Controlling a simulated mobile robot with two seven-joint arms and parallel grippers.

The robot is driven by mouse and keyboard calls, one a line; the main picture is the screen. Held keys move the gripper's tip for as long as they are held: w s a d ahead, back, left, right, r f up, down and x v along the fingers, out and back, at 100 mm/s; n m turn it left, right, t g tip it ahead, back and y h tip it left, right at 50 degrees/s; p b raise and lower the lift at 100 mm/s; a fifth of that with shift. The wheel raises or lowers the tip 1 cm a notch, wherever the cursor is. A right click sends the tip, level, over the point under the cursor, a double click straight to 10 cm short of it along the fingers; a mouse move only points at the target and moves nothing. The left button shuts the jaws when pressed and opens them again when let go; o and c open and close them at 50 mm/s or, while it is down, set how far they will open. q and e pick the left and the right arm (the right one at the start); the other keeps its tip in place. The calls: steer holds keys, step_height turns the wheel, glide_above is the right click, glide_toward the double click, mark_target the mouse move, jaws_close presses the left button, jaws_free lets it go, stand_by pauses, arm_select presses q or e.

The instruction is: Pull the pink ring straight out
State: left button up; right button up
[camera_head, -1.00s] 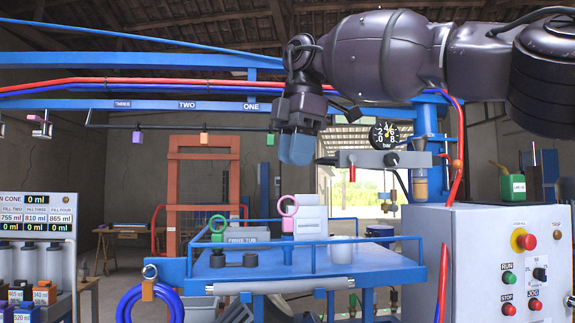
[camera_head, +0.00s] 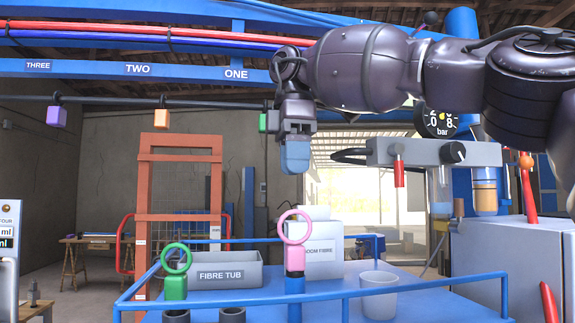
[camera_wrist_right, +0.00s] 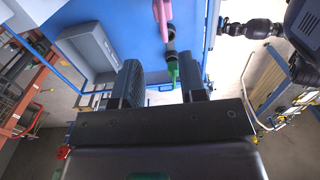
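The pink ring (camera_head: 295,259) stands upright on its pink block, on a blue post at the blue table. In the head view my right gripper (camera_head: 296,158) hangs fingers-down above the ring, clear of it. In the right wrist view the gripper (camera_wrist_right: 160,85) has its two dark fingers apart with nothing held between them. The pink ring's block (camera_wrist_right: 162,14) shows at the top edge there, beyond the fingertips. A green ring (camera_head: 175,287) on its green block stands left of the pink one. My left gripper is not in view.
A grey fibre tub (camera_head: 222,278), a white box (camera_head: 318,262) and a white cup (camera_head: 378,297) stand on the railed blue table (camera_head: 440,308). A grey valve bar (camera_head: 430,153) with a red handle is right of my gripper. Open air lies between gripper and ring.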

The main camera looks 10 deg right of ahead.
mark_target(295, 245)
steer(key=shift+s+f, duration=0.2)
steer(key=shift+f, duration=0.1)
step_height(295, 245, down, 10)
stand_by(0.4)
jaws_close()
steer(key=c, duration=0.6)
jaws_free()
jaws_close()
steer(key=shift+r, duration=0.1)
steer(key=shift+r, duration=2.9)
